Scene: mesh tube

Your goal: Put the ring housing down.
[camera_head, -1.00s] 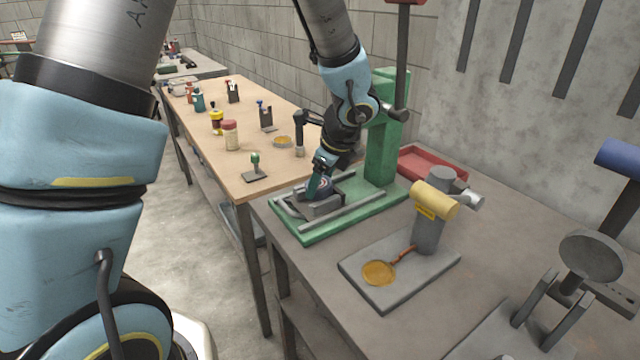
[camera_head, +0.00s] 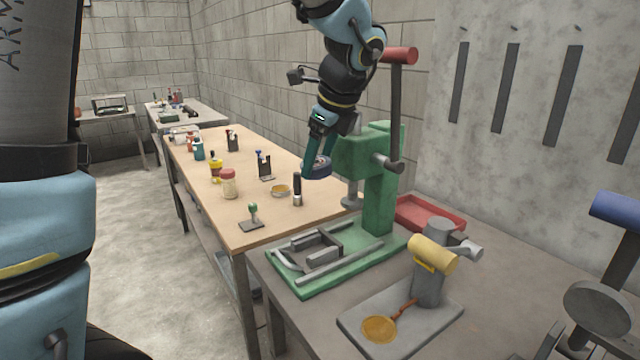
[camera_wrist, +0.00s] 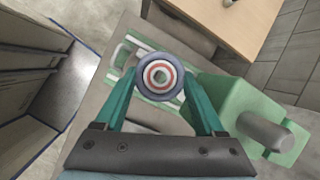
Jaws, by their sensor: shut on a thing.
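The ring housing (camera_wrist: 160,76) is a round dark blue-grey piece with red and white rings showing at its centre in the wrist view. My gripper (camera_head: 314,160) is shut on it, with a teal finger on each side. In the head view the ring housing (camera_head: 317,167) is held in the air, left of the green press's head (camera_head: 365,150) and well above the press base (camera_head: 318,287). Part of it is hidden behind a finger. The grey fixture (camera_head: 316,246) on the press base stands empty.
A grey plate (camera_head: 350,318) with a yellow-headed tool (camera_head: 432,254) stands in front. The wooden bench (camera_head: 207,205) holds bottles, a green-knobbed stamp (camera_head: 252,216) and a dark-handled tool (camera_head: 297,190).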

